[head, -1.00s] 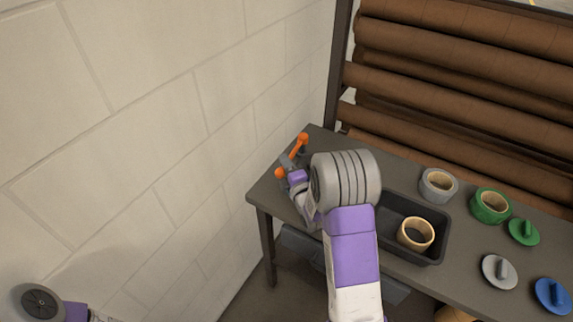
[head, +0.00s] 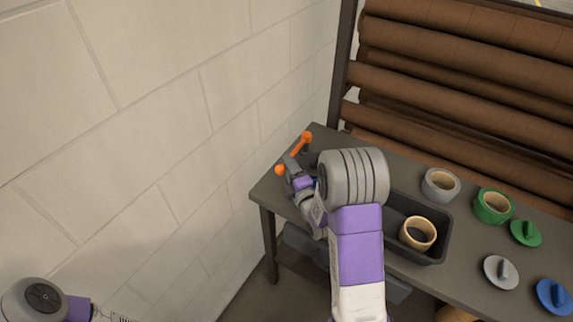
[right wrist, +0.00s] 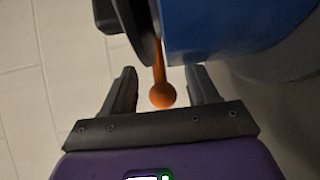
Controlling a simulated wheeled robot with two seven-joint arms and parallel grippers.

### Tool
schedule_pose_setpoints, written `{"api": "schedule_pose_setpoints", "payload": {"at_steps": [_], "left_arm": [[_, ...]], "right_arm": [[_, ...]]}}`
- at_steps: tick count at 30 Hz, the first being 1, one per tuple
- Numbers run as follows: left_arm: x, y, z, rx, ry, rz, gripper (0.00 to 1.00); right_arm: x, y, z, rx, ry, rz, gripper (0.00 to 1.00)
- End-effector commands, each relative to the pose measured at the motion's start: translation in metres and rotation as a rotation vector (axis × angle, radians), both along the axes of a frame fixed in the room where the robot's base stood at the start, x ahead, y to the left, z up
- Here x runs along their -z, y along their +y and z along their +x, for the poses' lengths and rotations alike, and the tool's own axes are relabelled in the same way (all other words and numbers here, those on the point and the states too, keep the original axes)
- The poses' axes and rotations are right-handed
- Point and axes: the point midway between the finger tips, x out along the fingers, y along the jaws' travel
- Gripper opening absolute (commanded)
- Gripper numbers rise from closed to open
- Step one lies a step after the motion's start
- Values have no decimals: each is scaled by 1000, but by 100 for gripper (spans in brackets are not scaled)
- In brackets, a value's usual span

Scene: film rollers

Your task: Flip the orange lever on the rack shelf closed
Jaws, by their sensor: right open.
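An orange lever with a ball knob (right wrist: 162,95) shows in the right wrist view, with the knob between the two fingers of my right gripper (right wrist: 162,88). The fingers are open, with a gap on each side of the knob. In the head view an orange knob (head: 280,170) sits at the left end of the rack shelf (head: 272,190), beside my right gripper (head: 290,168). A second orange piece (head: 302,143) stands just behind it; whether the two are joined is hidden. My left arm shows only at the lower left; its gripper is out of view.
A blue rounded part (right wrist: 220,25) and a dark piece flank the lever in the right wrist view. A dark tray (head: 438,250) with a tan roll (head: 417,233) is right of my arm. Tape rolls and discs lie further right. A block wall (head: 160,130) is close on the left.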

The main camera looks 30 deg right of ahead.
Motion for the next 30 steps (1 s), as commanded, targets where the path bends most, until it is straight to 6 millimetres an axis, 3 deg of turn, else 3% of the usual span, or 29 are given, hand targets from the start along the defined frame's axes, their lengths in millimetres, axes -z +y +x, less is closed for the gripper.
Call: {"api": "schedule_pose_setpoints", "payload": {"at_steps": [3,9,19,23,30], "left_arm": [[-4,0,0,0,0,0,42],[-5,0,0,0,0,0,42],[-5,0,0,0,0,0,42],[-9,0,0,0,0,0,42],[-46,0,0,0,0,0,42]], "right_arm": [[-1,2,-21,0,4,1,59],[-1,5,-45,-2,4,1,59],[-1,5,-51,-3,1,0,59],[-5,5,-50,-3,1,0,40],[-42,5,-50,-3,1,0,3]]}}
